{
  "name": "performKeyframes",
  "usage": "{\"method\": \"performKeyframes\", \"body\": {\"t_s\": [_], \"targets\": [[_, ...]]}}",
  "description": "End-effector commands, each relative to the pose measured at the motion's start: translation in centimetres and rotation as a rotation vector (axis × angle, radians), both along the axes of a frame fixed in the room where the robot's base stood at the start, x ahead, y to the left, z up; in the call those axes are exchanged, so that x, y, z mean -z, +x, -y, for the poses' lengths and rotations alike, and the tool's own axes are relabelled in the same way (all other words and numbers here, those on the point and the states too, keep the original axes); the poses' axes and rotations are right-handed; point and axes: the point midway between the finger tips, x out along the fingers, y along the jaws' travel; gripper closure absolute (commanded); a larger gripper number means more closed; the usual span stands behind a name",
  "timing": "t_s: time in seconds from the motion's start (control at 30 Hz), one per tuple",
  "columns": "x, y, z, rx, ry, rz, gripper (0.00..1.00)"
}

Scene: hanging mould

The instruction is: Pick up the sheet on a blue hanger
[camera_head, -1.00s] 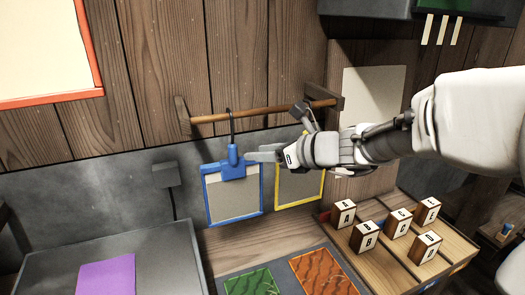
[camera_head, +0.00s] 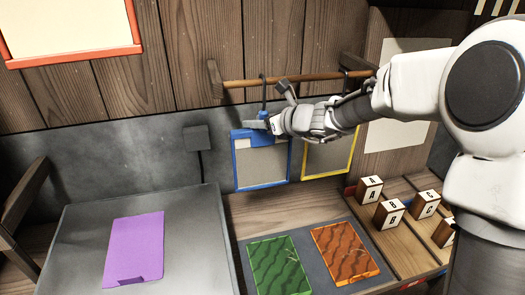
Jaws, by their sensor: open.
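A grey sheet in a blue frame (camera_head: 262,166) hangs from a wooden rod (camera_head: 290,81) by a blue hanger (camera_head: 252,140) with a dark hook. My gripper (camera_head: 256,124) is open at the top of the blue hanger, its fingers overlapping the hanger's upper part in the picture. I cannot tell whether the fingers touch it or stand around it. My gripper hides part of the hanger's clip and hook.
A yellow-framed sheet (camera_head: 329,152) hangs close on the right. Below lie a green panel (camera_head: 279,266) and an orange panel (camera_head: 344,251) on a dark mat. Lettered blocks (camera_head: 389,213) stand at right. A purple sheet (camera_head: 134,247) lies on a grey table at left.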

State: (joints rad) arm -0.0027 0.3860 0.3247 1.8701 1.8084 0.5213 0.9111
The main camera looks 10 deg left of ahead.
Motion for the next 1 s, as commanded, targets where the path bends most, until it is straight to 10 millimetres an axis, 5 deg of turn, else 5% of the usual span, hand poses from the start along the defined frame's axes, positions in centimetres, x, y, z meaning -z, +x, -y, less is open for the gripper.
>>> {"method": "performKeyframes", "body": {"t_s": [0.33,0.57,1.0], "targets": [[0.23,0.34,-0.53,-0.002,-0.001,0.001,0.57],[0.22,0.34,-0.51,-0.002,-0.001,0.001,0.99],[0.21,0.34,-0.49,0.000,-0.001,0.001,1.00]]}}
